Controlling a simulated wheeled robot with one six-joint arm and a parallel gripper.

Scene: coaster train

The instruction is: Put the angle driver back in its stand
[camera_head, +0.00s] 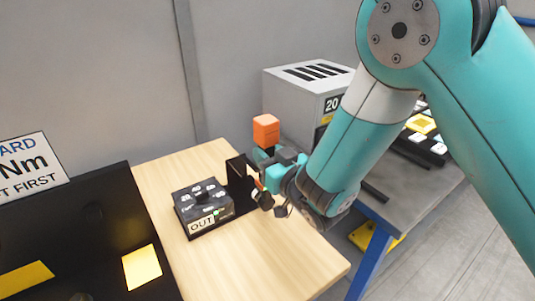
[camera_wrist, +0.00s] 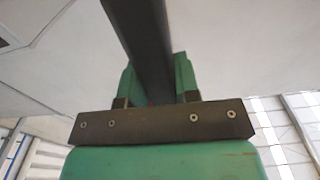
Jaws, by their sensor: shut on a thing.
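My gripper (camera_head: 266,163) is above the right part of the wooden table in the head view, its jaws shut on the angle driver. The driver's orange block (camera_head: 266,130) stands up above the jaws; much of the tool is hidden by the jaws and wrist. In the wrist view, the driver's dark bar (camera_wrist: 143,40) runs between the two green fingers (camera_wrist: 156,88). A black upright bracket (camera_head: 238,172), which looks like the stand, is just left of my gripper. The driver overlaps it in the picture; I cannot tell whether they touch.
A black box marked OUT (camera_head: 203,207) sits on the wooden table (camera_head: 285,270), close left of the bracket. A black panel (camera_head: 85,225) borders the table at left. A grey slotted cabinet (camera_head: 290,100) stands behind my gripper. The table's front is clear.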

